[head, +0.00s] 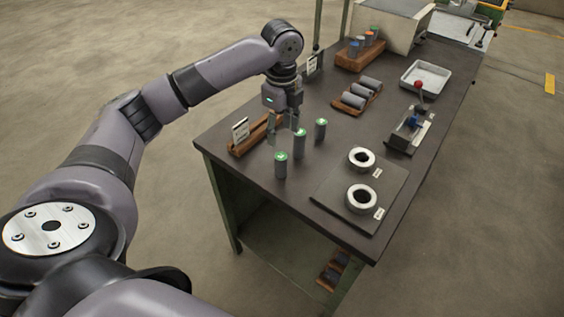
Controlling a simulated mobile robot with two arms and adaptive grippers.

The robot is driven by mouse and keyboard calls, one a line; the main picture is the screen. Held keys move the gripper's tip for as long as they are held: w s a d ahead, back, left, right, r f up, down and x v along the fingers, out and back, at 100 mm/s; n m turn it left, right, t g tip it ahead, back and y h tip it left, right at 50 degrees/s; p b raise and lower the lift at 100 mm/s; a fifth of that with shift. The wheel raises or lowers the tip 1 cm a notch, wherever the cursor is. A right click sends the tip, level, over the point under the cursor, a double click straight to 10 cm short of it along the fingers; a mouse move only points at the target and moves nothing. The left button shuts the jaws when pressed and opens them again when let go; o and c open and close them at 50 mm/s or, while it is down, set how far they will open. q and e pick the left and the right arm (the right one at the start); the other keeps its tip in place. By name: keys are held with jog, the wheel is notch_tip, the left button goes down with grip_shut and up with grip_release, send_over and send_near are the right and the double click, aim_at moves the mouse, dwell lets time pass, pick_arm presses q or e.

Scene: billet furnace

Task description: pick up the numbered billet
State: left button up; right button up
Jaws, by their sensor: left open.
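Three upright grey billets with green tops stand in a slanting row on the dark bench: a near one (280,166), a middle one (300,144) and a far one (320,130). Their tops carry pale marks too small to read. My left gripper (283,130) points down, open and empty, just behind and left of the middle billet. Its fingers hang over the right end of a wooden rack (245,144), and one finger looks close to the middle billet; I cannot tell whether they touch. My right gripper is out of view.
A dark plate (335,199) with two white rings (361,159) (361,199) lies at the front right.

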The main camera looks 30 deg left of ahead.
aim_at(281, 156)
pick_arm(q)
notch_tip(281, 156, down, 6)
jog(key=shift+w+f+p, duration=0.1)
jog(key=shift+p, duration=0.25)
jog(key=shift+f, duration=0.5)
jog(key=f, duration=0.1)
jog(key=f+p, duration=0.1)
jog(key=f, duration=0.2)
jog(key=shift+s+f, duration=0.15)
jog(key=shift+s, duration=0.2)
jog(key=shift+f, duration=0.25)
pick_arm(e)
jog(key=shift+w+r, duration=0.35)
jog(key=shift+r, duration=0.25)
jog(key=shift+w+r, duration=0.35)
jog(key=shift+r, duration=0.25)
pick_arm(q)
jog(key=shift+c, duration=0.3)
grip_shut()
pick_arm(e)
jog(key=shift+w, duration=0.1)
pick_arm(q)
jog(key=shift+w+r, duration=0.1)
